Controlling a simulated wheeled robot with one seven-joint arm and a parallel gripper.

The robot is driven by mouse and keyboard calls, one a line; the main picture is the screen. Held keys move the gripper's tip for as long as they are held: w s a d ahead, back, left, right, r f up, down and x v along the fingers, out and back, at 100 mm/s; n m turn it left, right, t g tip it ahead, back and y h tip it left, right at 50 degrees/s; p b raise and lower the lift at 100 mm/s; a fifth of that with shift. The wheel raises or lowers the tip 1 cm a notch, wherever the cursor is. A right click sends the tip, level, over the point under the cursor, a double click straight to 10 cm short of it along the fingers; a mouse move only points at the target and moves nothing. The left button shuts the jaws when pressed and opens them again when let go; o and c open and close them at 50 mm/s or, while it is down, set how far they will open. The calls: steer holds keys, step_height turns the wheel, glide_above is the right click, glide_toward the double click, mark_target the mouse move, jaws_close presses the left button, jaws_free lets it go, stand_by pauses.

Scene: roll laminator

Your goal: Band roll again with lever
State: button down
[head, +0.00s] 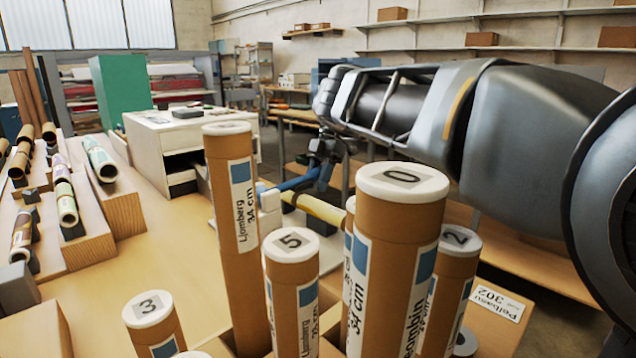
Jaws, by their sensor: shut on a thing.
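My gripper (318,176) is beyond the cardboard tubes, small and dark in the head view. It appears shut on a blue lever (292,183), which slants down to the left from the fingers. A yellow roll (322,209) lies just below the lever, next to a white block (269,199) at its left end. The tubes in front hide part of the roll. I cannot see a band on it clearly, nor whether the lever touches the roll.
Tall capped tubes, such as tube 0 (402,200) and tube 5 (291,255), stand upright in front. Several rolls lie on wooden racks (122,212) at the left. A white cabinet (150,150) and a green box (121,88) stand behind.

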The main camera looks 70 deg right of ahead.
steer(key=shift+f+b, duration=0.7)
steer(key=shift+f, duration=0.05)
steer(key=shift+s+a+f+y, duration=0.1)
steer(key=shift+f+y, duration=0.05)
steer(key=shift+y, duration=0.25)
steer(key=c, duration=0.7)
jaws_free()
steer(key=shift+c, duration=0.2)
